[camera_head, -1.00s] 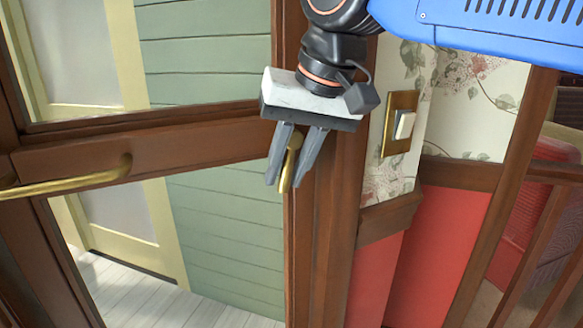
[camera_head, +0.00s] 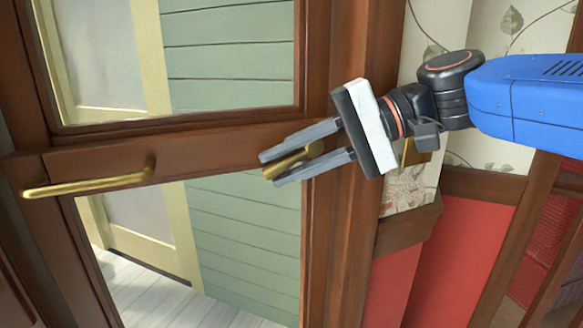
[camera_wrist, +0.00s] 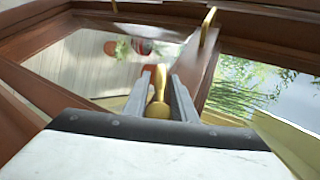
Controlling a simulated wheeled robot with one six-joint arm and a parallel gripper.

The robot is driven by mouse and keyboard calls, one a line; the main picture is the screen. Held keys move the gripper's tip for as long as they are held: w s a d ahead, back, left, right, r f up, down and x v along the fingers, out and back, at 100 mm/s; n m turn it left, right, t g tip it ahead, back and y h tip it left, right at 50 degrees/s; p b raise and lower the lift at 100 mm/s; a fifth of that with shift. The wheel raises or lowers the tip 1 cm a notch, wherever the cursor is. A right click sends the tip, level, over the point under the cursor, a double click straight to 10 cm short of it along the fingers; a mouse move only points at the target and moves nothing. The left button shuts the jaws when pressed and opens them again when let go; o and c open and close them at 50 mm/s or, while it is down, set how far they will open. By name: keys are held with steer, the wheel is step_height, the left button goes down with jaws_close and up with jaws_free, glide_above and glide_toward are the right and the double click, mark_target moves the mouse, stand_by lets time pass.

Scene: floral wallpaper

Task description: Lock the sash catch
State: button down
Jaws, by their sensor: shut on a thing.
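The brass sash catch (camera_head: 290,163) is on the dark wooden frame, its lever pointing left and slightly downward in the head view. My gripper (camera_head: 268,170) reaches in from the right, its two grey fingers lying above and below the lever. The gripper is shut on the catch. In the wrist view the catch (camera_wrist: 159,88) stands between the fingers, its rounded end hiding some of its mount. Contact surfaces are partly hidden by the fingers.
A brass bar handle (camera_head: 90,182) sits on the wooden rail (camera_head: 180,150) to the left. A brass plate (camera_head: 420,152) on the floral wall is partly covered by my wrist. Glass panes lie above and below the rail, with green siding behind.

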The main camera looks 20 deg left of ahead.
steer(key=y, duration=0.1)
steer(key=r+m+g+y, duration=0.1)
steer(key=y, duration=0.1)
steer(key=r+g+y, duration=0.1)
steer(key=shift+s+a+m+y, duration=0.1)
steer(key=shift+a+m+y, duration=0.05)
steer(key=shift+m+y, duration=0.15)
steer(key=shift+r, duration=0.1)
stand_by(0.4)
steer(key=c, duration=1.6)
jaws_free()
steer(key=shift+v, duration=8.75)
